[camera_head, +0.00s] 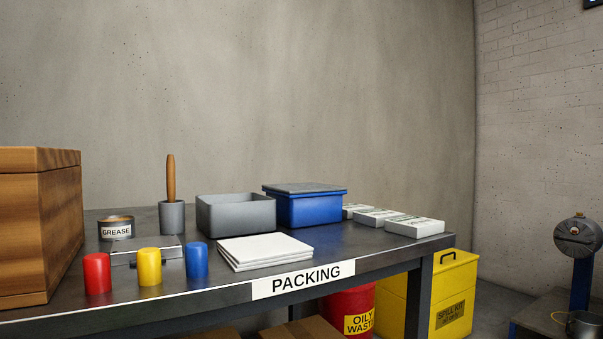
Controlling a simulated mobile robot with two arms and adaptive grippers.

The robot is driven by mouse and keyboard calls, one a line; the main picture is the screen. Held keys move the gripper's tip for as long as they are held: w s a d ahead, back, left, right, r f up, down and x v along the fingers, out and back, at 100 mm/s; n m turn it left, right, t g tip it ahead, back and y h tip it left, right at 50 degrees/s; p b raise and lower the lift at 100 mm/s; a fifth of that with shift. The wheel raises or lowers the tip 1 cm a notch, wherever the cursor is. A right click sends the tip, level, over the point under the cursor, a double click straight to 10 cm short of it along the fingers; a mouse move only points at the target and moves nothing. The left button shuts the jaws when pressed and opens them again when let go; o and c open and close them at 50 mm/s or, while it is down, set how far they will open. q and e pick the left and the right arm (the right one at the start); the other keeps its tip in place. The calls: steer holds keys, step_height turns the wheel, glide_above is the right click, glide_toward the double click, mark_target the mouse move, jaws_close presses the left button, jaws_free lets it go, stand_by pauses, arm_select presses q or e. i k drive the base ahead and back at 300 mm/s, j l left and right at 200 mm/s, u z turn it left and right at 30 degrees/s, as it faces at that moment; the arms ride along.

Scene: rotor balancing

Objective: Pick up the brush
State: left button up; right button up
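The brush (171,178) stands upright in a small grey cup (172,217) toward the back of the packing table. Only its brown wooden handle shows; the lower end is hidden inside the cup. The cup is between the grease tin and an open grey bin. Neither of my grippers is in the head view.
The table (390,249) also holds a wooden crate (60,220), a grease tin (116,228), red (97,274), yellow (149,267) and blue (196,260) cylinders, a grey bin (236,216), white sheets (265,250), a blue box (304,209) and white cartons (414,227).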

mark_target(171, 168)
steer(key=l+u, duration=0.35)
steer(key=l, duration=0.5)
steer(key=l+u, duration=0.3)
steer(key=l, duration=0.55)
steer(key=k+l+u, duration=0.1)
steer(key=l+u, duration=0.25)
steer(key=l, duration=0.5)
